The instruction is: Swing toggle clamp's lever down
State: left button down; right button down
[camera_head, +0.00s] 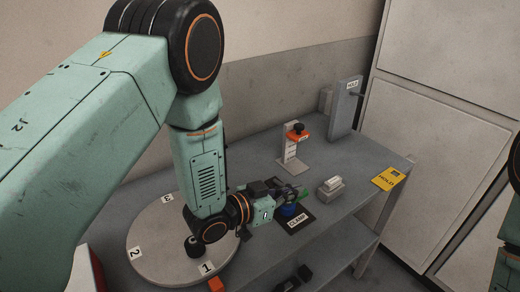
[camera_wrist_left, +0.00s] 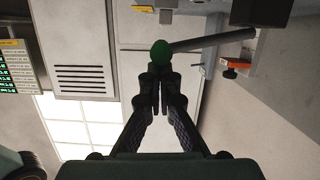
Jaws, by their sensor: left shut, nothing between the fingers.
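The toggle clamp stands on a black plate (camera_head: 297,221) on the grey bench, and its blue part (camera_head: 291,210) shows partly behind my left gripper. In the left wrist view its lever (camera_wrist_left: 215,41) is a grey bar ending in a green knob (camera_wrist_left: 161,53). The lever lies nearly level across that picture. My left gripper (camera_wrist_left: 160,88) is shut and empty, its fingertips just short of the knob or touching it; I cannot tell which. In the head view the left gripper (camera_head: 286,194) is at the clamp, covering most of it. My right gripper is out of view.
A round turntable (camera_head: 150,262) with numbered tags lies below my left arm. Behind the clamp is a stand with an orange part (camera_head: 298,135). To its right are a small grey block (camera_head: 330,190), a yellow card (camera_head: 390,178) and an upright grey panel (camera_head: 345,108).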

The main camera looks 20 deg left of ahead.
pick_arm(q)
jog(key=shift+s+d+f, duration=0.1)
jog(key=shift+d+f, duration=0.1)
jog(key=shift+f, duration=0.25)
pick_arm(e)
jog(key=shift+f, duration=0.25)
pick_arm(q)
jog(key=shift+s+f, duration=0.1)
jog(key=shift+s, duration=0.05)
